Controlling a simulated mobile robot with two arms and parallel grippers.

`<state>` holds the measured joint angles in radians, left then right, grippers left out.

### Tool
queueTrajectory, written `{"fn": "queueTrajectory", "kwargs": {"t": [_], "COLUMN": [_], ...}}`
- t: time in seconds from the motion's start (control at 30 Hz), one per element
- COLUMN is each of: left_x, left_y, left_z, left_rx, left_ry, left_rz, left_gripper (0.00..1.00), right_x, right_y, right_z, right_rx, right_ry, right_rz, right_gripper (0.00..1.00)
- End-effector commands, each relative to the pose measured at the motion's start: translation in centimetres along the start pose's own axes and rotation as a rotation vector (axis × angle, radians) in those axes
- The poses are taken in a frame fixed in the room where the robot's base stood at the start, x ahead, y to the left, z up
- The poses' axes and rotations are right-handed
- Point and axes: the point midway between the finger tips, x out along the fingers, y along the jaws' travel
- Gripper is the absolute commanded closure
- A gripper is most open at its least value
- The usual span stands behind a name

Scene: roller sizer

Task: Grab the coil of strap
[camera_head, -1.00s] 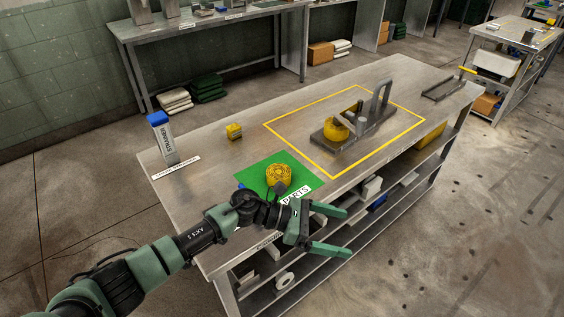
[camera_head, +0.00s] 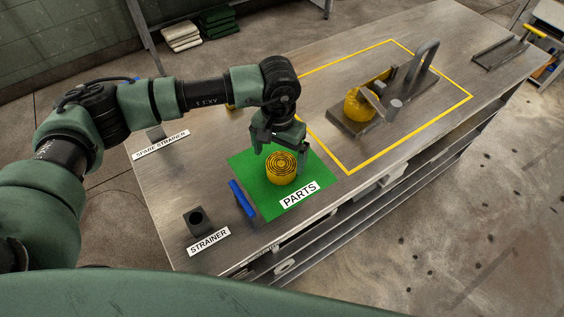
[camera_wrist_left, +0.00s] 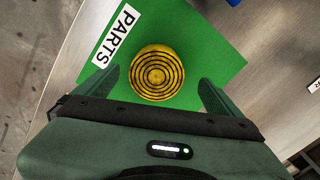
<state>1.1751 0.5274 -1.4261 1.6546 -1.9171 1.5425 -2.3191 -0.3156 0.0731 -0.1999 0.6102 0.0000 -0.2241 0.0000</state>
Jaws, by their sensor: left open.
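The coil of strap (camera_head: 281,168) is a round yellow roll with dark spiral lines, lying on the green mat (camera_head: 243,165) marked PARTS. My left gripper (camera_head: 276,148) is just behind and above the coil in the head view, pointing down. In the left wrist view the coil (camera_wrist_left: 157,73) shows whole, ahead of and between the two green fingers (camera_wrist_left: 158,88), which are open. I see no contact with the coil. My right gripper is not in view.
A blue bar (camera_head: 242,199) lies at the mat's left edge. A small dark block with a hole (camera_head: 199,221) stands by the STRAINER label. A grey fixture with a yellow roll (camera_head: 360,104) stands inside the yellow outline. The metal table's front left is mostly clear.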

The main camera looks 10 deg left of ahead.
Motion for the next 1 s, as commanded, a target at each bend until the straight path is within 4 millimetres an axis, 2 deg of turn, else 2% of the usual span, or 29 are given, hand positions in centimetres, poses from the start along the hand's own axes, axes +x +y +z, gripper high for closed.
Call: {"fn": "queueTrajectory", "kwargs": {"t": [0.13, 0.3, 0.4, 0.57, 0.67, 0.83, 1.0], "left_x": [1.9, 4.1, 4.6, 4.6, 4.6, 4.6, 4.5], "left_y": [0.5, 0.5, 0.5, 0.5, 0.5, 0.5, 0.5], "left_z": [0.1, -0.1, -0.1, -0.1, -0.1, -0.1, -0.1], "left_rx": [-0.001, -0.002, -0.001, -0.002, -0.002, -0.002, -0.002], "left_ry": [-0.006, -0.001, -0.001, 0.0, 0.0, 0.0, 0.001], "left_rz": [0.003, 0.003, 0.003, 0.003, 0.004, 0.004, 0.004], "left_gripper": [0.03, 0.03, 0.03, 0.03, 0.25, 0.72, 0.73], "right_x": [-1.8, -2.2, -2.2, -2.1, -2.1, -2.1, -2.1], "right_y": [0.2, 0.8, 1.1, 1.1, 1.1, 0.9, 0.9], "right_z": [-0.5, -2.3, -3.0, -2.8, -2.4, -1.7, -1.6], "right_rx": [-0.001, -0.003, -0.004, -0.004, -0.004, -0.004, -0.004], "right_ry": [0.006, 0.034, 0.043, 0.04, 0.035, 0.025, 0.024], "right_rz": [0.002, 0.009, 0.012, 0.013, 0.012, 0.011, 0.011], "right_gripper": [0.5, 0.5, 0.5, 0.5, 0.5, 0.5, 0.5]}}
